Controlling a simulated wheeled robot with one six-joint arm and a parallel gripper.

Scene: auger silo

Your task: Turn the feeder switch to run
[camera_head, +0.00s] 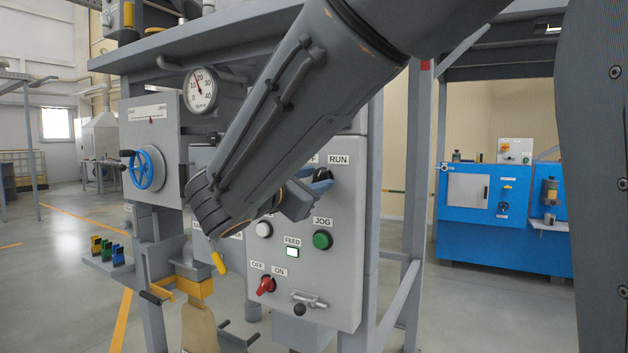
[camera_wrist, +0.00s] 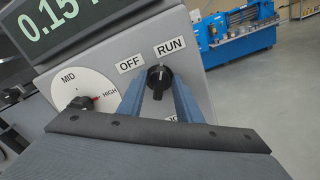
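The feeder switch is a black knob (camera_wrist: 159,82) on the grey panel, below the OFF and RUN labels in the wrist view. Its pointer stands roughly upright in that picture, nearer the RUN label than the OFF label. My gripper (camera_wrist: 159,90) has its blue fingers on both sides of the knob, and their tips appear to close on it.
The control panel (camera_head: 345,270) also carries a green JOG button (camera_head: 322,240), a white button (camera_head: 264,230), a lit FEED lamp (camera_head: 292,253) and a red OFF/ON switch (camera_head: 266,286). A MID/HIGH dial (camera_wrist: 82,103) lies left of the knob. A blue machine (camera_head: 480,215) stands behind.

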